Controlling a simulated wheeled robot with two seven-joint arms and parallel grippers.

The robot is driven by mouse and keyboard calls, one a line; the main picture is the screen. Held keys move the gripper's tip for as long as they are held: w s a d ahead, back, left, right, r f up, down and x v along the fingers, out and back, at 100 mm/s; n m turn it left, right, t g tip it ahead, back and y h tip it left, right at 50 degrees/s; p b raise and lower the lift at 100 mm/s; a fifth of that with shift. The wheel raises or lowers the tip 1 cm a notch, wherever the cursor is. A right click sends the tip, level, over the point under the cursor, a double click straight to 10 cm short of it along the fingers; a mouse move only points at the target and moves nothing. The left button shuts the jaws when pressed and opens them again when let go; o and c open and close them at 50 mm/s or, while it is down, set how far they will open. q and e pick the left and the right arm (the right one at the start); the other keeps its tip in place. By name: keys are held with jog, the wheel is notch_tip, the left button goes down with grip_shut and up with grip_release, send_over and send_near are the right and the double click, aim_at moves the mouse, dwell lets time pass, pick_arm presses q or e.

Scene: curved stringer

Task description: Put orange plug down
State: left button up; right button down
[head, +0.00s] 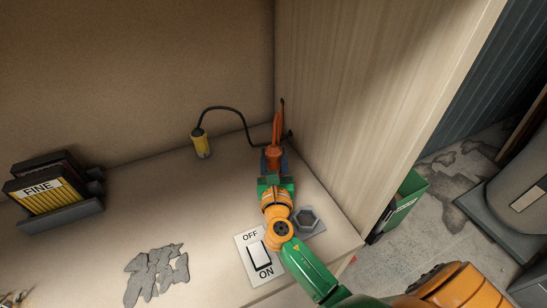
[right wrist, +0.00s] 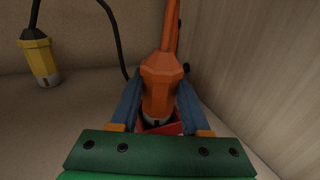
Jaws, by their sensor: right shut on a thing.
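The orange plug (head: 274,156) has a thick ribbed body and an orange cord rising from its top. It stands near the back right corner of the wooden bench. My right gripper (head: 273,165) is shut on it. In the right wrist view the orange plug (right wrist: 161,84) sits upright between the blue fingers of my right gripper (right wrist: 160,110), with a bit of red at its lower end. Whether its lower end touches the bench is hidden by the gripper. My left gripper is not in view.
A yellow plug (head: 201,145) on a black cord stands to the left. A grey hexagonal socket (head: 308,219) and an OFF/ON switch (head: 259,257) lie near the front. A FINE box (head: 43,188) is at the far left. A wooden side panel (head: 370,90) rises close on the right.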

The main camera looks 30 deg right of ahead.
jog(key=shift+c, duration=1.9)
grip_release()
jog(key=shift+f, duration=0.1)
jog(key=shift+s+r, duration=0.1)
jog(key=shift+r, duration=0.15)
jog(key=v, duration=0.5)
jog(key=b+v, duration=0.1)
jog(key=v, duration=0.4)
jog(key=shift+s+a+f, duration=0.2)
jog(key=shift+s, duration=0.15)
jog(key=shift+s+a+r, duration=0.1)
jog(key=shift+s+a, duration=0.15)
jog(key=shift+s, duration=0.3)
